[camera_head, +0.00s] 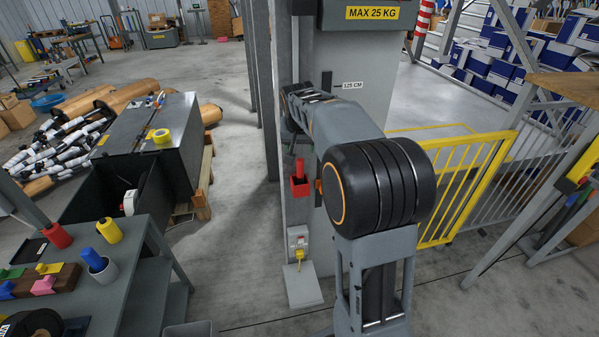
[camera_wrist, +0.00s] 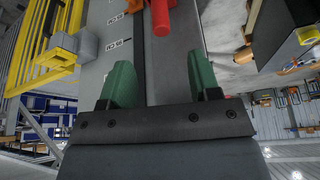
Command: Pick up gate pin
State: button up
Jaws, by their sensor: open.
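A red pin (camera_head: 299,168), which looks like the gate pin, stands upright in a small red holder (camera_head: 299,187) on the grey column. In the head view my arm hides most of the gripper near the column.
The grey column (camera_head: 353,60) stands close to my arm. A yellow gate (camera_head: 465,185) is at its right. A switch box with a yellow plug (camera_head: 298,240) is below the holder. A bench (camera_head: 130,270) with coloured blocks stands at the left. Open floor lies between bench and column.

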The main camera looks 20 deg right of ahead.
aim_at(300, 166)
jog(key=p+x, duration=0.1)
jog(key=x, duration=0.7)
jog(key=shift+w, duration=0.2)
jog(key=shift+p+x, duration=0.85)
jog(key=shift+x, duration=1.8)
jog(key=shift+c, duration=0.3)
grip_shut()
jog(key=shift+r, duration=0.15)
